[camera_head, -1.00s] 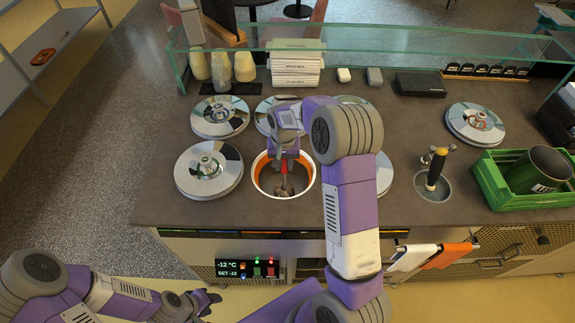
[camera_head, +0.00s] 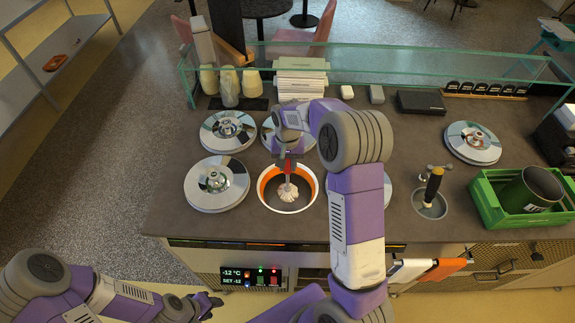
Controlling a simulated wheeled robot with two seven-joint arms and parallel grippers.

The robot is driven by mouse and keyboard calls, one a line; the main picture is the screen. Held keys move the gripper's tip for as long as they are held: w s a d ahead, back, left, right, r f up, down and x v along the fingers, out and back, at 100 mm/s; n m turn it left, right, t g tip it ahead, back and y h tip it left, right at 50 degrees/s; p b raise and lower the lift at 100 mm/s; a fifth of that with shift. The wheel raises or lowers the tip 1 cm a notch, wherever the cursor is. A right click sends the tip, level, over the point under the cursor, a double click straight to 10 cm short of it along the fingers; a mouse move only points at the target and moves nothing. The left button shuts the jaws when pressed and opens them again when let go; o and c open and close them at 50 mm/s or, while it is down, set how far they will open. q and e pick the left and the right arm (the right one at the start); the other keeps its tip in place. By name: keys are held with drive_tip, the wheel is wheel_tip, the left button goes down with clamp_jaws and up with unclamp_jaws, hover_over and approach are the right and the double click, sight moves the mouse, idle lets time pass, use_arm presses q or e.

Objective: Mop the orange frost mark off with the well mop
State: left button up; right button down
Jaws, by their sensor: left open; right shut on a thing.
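The open well (camera_head: 289,209) has a white rim and a grey inside. Orange (camera_head: 267,186) shows on its inner wall at the left and right; I cannot tell how far it runs behind the mop. The well mop has a pale, stringy head (camera_head: 288,192) that hangs in the well's mouth, near the middle. My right gripper (camera_head: 286,165) is shut on the mop's red upper part, above the well's far rim. My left gripper (camera_head: 211,301) is open and empty, low in front of the counter.
Round lids (camera_head: 216,183) cover wells left of and behind the open one; my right arm hides part of those at the right. A black-handled tool (camera_head: 433,185) stands in a sink. A green crate (camera_head: 489,204) is at the right. A glass screen (camera_head: 400,67) runs along the back.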

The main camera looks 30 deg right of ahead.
wheel_tip(320, 180, up, 10)
drive_tip(key=p, duration=0.7)
drive_tip(key=shift+r, duration=0.2)
drive_tip(key=shift+f, duration=0.1)
